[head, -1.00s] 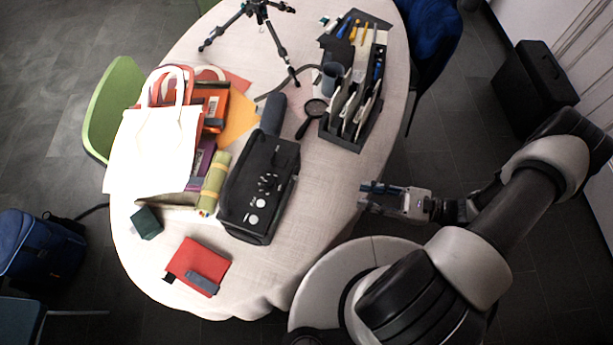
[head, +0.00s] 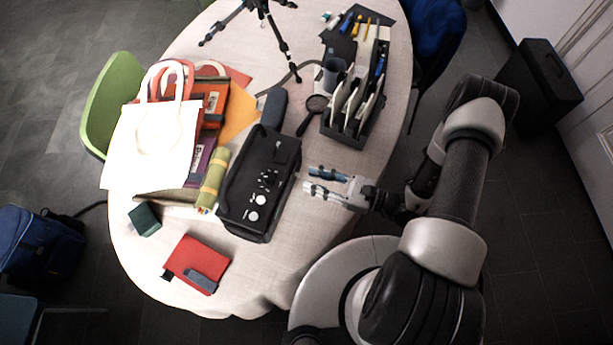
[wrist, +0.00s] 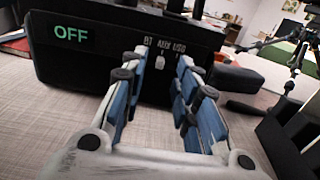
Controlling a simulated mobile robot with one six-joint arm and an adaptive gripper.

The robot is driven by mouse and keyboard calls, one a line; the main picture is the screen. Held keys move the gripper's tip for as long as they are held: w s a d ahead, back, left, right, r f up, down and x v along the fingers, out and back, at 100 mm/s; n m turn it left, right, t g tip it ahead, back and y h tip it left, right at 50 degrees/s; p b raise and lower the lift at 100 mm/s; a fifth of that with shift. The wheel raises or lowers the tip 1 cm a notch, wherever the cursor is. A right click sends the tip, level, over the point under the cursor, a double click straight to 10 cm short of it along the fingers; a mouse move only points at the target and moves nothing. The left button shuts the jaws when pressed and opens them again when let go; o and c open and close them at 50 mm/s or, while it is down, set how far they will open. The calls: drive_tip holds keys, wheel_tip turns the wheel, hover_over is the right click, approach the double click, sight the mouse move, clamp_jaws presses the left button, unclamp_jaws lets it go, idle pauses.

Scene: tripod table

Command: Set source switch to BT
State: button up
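The black device (head: 258,185) lies on the table; its front panel (wrist: 75,70) fills the upper part of the wrist view. That panel shows a green OFF display (wrist: 70,34) at left and the labels BT, AUX and USB. Below them is a small pale source switch (wrist: 160,62), which looks near BT and AUX; I cannot tell its exact setting. My gripper (head: 309,179) is open and empty, right of the device and apart from it in the head view. In the wrist view its blue-padded fingers (wrist: 162,66) frame the switch from either side.
A black organizer (head: 350,132) stands at the table's right edge, with a magnifier (head: 313,108) beside it. A tripod (head: 262,20) stands at the back. A green roll (head: 213,180) and white bag (head: 150,145) lie left of the device. The cloth (head: 315,215) near my gripper is clear.

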sight(297, 174)
drive_tip(key=shift+x, duration=1.45)
clamp_jaws()
